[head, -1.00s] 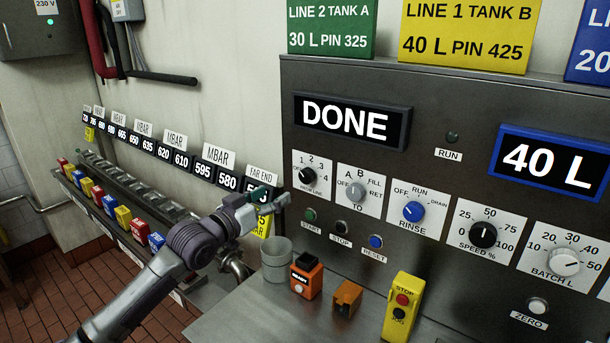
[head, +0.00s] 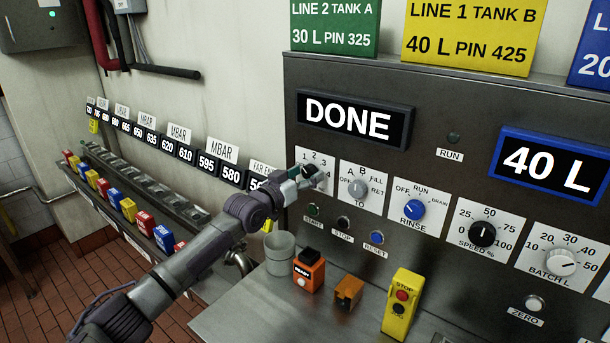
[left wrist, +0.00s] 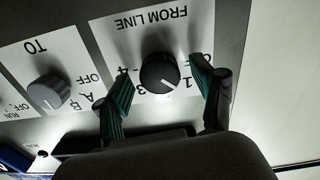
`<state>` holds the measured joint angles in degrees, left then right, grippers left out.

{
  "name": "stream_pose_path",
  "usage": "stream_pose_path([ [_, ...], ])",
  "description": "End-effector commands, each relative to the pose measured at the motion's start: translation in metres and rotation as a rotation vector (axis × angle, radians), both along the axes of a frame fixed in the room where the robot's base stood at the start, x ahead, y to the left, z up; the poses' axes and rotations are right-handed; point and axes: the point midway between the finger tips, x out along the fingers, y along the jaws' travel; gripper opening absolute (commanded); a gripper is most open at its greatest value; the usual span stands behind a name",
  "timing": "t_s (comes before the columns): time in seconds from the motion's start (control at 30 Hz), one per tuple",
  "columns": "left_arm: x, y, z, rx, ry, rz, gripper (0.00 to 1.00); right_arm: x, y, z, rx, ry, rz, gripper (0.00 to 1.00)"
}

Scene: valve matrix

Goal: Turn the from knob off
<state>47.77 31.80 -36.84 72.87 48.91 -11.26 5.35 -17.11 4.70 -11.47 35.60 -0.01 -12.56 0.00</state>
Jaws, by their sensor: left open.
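The FROM LINE knob (left wrist: 160,73) is black and round with a white pointer line, on a white plate marked OFF, 1, 3 and 4 in the left wrist view. That view shows the plate upside down, and the pointer is aimed toward the 1 side. My left gripper (left wrist: 160,95) is open, with one green-padded finger on each side of the knob and gaps between. In the head view my left gripper (head: 310,178) covers most of the knob on its plate (head: 317,160). My right gripper is not in view.
The grey TO knob (head: 357,188) is just right of the FROM LINE plate, and the blue RINSE knob (head: 413,209) is further right. START, STOP and RESET buttons (head: 377,238) sit below. A grey cup (head: 280,254) and an orange READY box (head: 309,271) stand on the counter.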

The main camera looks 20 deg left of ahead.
Motion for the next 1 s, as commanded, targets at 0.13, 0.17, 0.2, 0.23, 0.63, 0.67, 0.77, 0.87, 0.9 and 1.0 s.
stream_pose_path([
  [0.13, -0.0002, 0.0003, 0.0001, 0.000, 0.000, 0.000, 0.46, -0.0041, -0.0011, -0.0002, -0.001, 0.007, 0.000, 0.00],
  [0.17, -0.0002, 0.0003, 0.0001, 0.000, 0.000, 0.000, 0.41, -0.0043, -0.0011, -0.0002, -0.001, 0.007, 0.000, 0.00],
  [0.2, -0.0002, 0.0004, 0.0001, 0.000, 0.000, 0.000, 0.34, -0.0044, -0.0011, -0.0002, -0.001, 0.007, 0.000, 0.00],
  [0.23, -0.0002, 0.0004, 0.0001, 0.000, 0.000, 0.000, 0.29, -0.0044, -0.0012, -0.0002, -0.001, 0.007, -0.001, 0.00],
  [0.63, -0.0003, 0.0004, -0.0001, -0.029, 0.010, 0.000, 0.08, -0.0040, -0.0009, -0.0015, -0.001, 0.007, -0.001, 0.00],
  [0.67, -0.0003, 0.0004, -0.0001, -0.038, 0.013, 0.000, 0.08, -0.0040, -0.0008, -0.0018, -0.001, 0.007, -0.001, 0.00],
  [0.77, -0.0003, 0.0003, -0.0006, -0.080, 0.028, 0.000, 0.08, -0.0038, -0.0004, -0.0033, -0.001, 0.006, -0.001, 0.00],
  [0.87, -0.0003, 0.0007, -0.0008, -0.139, 0.051, 0.001, 0.08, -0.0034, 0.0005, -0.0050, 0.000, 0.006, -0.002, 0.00],
  [0.9, -0.0003, 0.0004, -0.0009, -0.167, 0.061, 0.000, 0.08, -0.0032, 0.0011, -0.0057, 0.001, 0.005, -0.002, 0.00],
  [1.0, -0.0003, 0.0002, -0.0012, -0.245, 0.089, 0.000, 0.08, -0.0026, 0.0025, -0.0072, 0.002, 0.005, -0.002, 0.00],
])
